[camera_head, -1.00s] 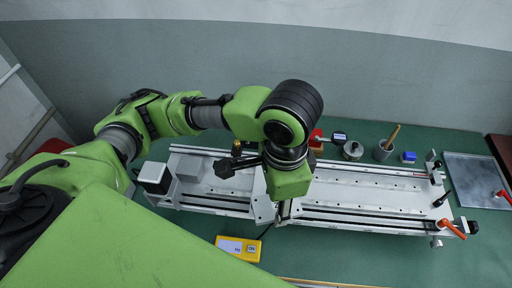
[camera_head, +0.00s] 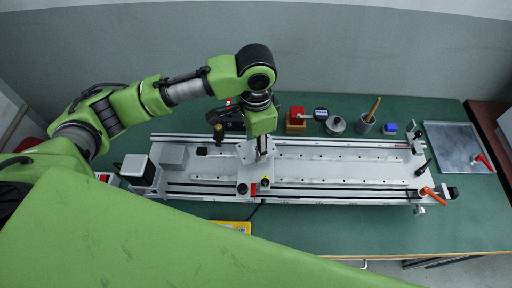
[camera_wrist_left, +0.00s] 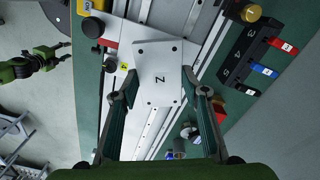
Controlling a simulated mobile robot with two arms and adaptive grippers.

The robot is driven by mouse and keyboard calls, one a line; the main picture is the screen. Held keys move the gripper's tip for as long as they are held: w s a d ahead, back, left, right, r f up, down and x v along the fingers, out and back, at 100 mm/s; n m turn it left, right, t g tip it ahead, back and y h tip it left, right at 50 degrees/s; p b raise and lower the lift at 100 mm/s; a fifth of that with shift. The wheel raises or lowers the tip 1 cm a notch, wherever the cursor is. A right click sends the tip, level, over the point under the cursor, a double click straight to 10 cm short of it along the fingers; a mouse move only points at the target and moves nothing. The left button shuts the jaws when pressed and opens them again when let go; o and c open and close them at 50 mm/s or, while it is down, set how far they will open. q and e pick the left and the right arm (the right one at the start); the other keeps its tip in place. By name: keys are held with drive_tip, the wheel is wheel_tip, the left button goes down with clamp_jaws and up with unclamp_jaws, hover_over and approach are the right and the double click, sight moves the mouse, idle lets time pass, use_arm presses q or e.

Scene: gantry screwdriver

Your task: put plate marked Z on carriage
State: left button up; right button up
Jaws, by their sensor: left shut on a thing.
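The plate marked Z (camera_wrist_left: 158,75) is a light grey plate with small corner holes and a black Z. My left gripper (camera_wrist_left: 160,88) is shut on its sides in the left wrist view. In the head view the plate (camera_head: 246,152) is partly hidden by my left gripper (camera_head: 262,154), which points down over the gantry. The carriage (camera_head: 262,187) shows in front of and under the plate, with a black knob and a yellow label. The plate overlaps the carriage (camera_wrist_left: 122,55) in the wrist view; I cannot tell whether they touch.
The long gantry rail (camera_head: 340,170) runs across the green table. A black rack (camera_wrist_left: 256,55) with numbered slots stands behind it. A red block (camera_head: 296,120), a cup with a wooden handle (camera_head: 366,122), a blue block (camera_head: 390,128) and a grey tray (camera_head: 455,147) stand farther right.

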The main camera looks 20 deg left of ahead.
use_arm(q)
drive_tip(key=shift+w+f, duration=0.2)
drive_tip(key=shift+f, duration=0.05)
wheel_tip(320, 180, down, 2)
drive_tip(key=shift+w+f+p, duration=0.1)
drive_tip(key=shift+f+p, duration=0.05)
drive_tip(key=shift+p, duration=0.4)
drive_tip(key=shift+f, duration=0.55)
use_arm(e)
drive_tip(key=shift+s+a+r, duration=0.4)
drive_tip(key=shift+a+r, duration=0.05)
drive_tip(key=shift+r, duration=0.15)
use_arm(q)
drive_tip(key=o, duration=1.3)
drive_tip(key=shift+f, duration=0.15)
use_arm(e)
drive_tip(key=shift+d, duration=0.25)
drive_tip(key=shift+d, duration=0.1)
